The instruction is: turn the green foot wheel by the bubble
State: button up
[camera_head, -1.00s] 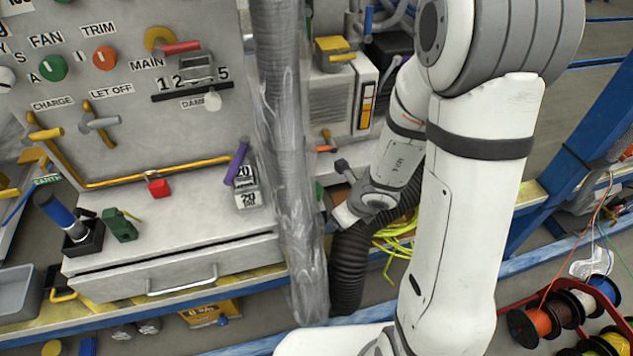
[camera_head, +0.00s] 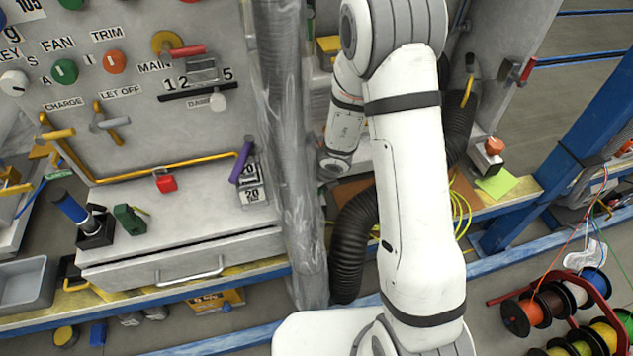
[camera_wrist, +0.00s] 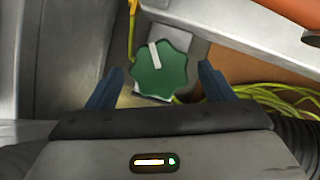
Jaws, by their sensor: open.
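A green scalloped foot wheel (camera_wrist: 159,69) with a white pointer mark shows in the wrist view, on a small light metal plate. My gripper (camera_wrist: 158,78) is open, with one blue finger on the left of the wheel and one on the right. Gaps show between wheel and fingers in this view; I cannot tell the height difference. In the head view my arm's end goes down behind the plastic-wrapped column, so the gripper and the wheel are hidden there. I cannot make out the bubble in either view.
The plastic-wrapped column (camera_head: 290,140) stands close left of my arm. A black corrugated hose (camera_head: 350,245) and yellow-green cable (camera_wrist: 270,93) lie nearby. An orange part (camera_wrist: 293,12) fills the wrist view's upper right corner. A drawer cabinet (camera_head: 130,275) is at left, wire spools (camera_head: 575,310) at right.

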jog(key=c, duration=0.9)
jog(key=shift+c, duration=0.2)
jog(key=shift+d+n+p, duration=0.1)
jog(key=shift+n+p, duration=0.3)
jog(key=shift+p, duration=0.1)
jog(key=n+p, duration=0.1)
jog(key=n+y+p, duration=0.1)
jog(key=shift+w+d+r+n+g+p, duration=0.1)
jog(key=shift+r+n+g+p, duration=0.05)
jog(key=shift+n+g+p, duration=0.25)
jog(key=n+p, duration=0.1)
jog(key=n, duration=0.1)
jog(key=n+g+p, duration=0.1)
jog(key=n+g+y+p, duration=0.1)
jog(key=n, duration=0.1)
jog(key=shift+w+d+f+n+p, duration=0.1)
jog(key=shift+w+f+n+p, duration=0.15)
jog(key=shift+n+p, duration=0.1)
jog(key=o, duration=0.9)
